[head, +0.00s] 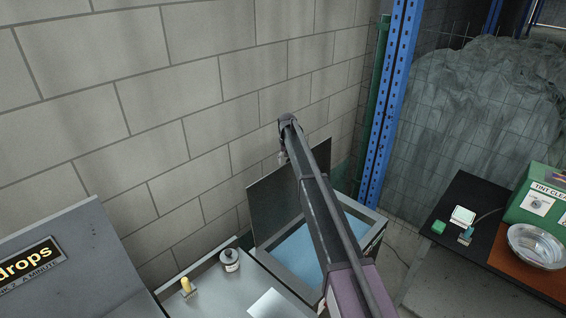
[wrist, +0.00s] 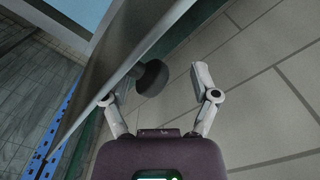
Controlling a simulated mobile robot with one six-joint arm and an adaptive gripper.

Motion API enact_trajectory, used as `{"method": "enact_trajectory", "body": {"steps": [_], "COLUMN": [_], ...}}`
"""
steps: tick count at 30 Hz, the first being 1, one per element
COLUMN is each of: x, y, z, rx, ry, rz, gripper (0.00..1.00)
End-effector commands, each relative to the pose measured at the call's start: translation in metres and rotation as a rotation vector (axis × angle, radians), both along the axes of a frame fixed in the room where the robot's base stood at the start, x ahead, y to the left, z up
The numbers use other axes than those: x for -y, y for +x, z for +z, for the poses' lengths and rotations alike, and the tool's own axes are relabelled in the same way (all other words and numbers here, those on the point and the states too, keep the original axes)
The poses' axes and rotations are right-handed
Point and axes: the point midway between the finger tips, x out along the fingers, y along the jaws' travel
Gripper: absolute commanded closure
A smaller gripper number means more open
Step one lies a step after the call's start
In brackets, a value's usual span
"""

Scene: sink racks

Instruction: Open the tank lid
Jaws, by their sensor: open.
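The tank (head: 375,225) stands by the block wall and holds blue water (head: 300,250). Its dark lid (head: 272,203) is raised, standing steeply up at the wall side of the tank. In the wrist view the lid (wrist: 118,62) shows nearly edge-on, with a round dark knob (wrist: 152,78) on its face. My gripper (wrist: 154,86) is open, its two fingers on either side of the knob; no contact is visible. In the head view my arm covers part of the lid and tank, and the fingers are hard to make out.
A grey counter (head: 215,280) left of the tank holds a dark-capped bottle (head: 230,260) and a yellow-topped item (head: 187,287). A blue rack post (head: 390,100) rises behind the tank.

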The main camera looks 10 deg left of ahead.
Motion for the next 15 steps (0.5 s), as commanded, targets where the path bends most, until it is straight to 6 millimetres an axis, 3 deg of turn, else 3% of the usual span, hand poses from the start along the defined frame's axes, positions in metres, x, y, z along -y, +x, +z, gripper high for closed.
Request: {"method": "enact_trajectory", "body": {"steps": [15], "x": [0.053], "y": [-0.032], "z": [0.006], "rx": [0.017], "ry": [0.021], "rz": [-0.003], "gripper": [0.22]}}
